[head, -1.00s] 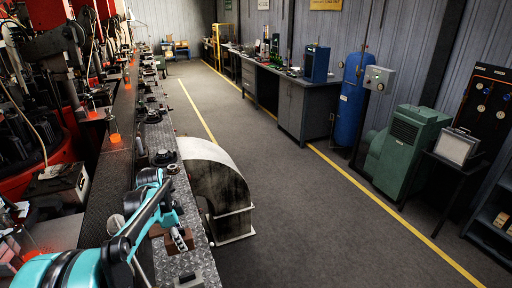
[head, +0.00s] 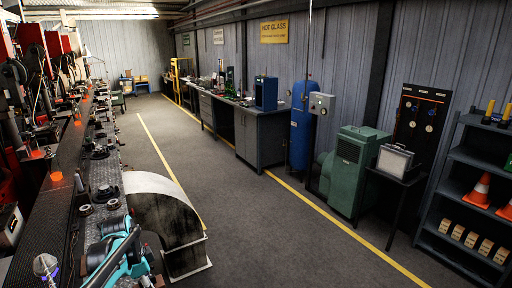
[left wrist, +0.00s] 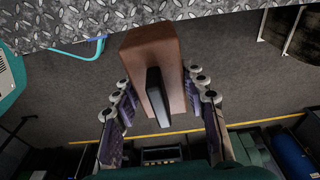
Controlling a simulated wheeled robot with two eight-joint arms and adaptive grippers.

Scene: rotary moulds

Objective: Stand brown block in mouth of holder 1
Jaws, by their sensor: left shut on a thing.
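In the left wrist view a brown block (left wrist: 150,45) with a dark bar along its face sits between the two fingers of my left gripper (left wrist: 160,100). The fingers are closed against its sides. The block's far end overlaps the edge of the diamond-plate bench top (left wrist: 80,20); I cannot tell whether they touch. In the head view my teal left arm is at the bottom left, and its gripper and the block are not clear there. Several dark round fixtures (head: 104,191) stand along the bench; I cannot tell which is holder 1. My right gripper is not in view.
A large curved metal duct (head: 165,215) stands against the bench's right side. Red machines (head: 35,45) line the left. The grey aisle floor (head: 250,220) is clear. A shelf (head: 450,200) with cones and wooden pieces is at the right.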

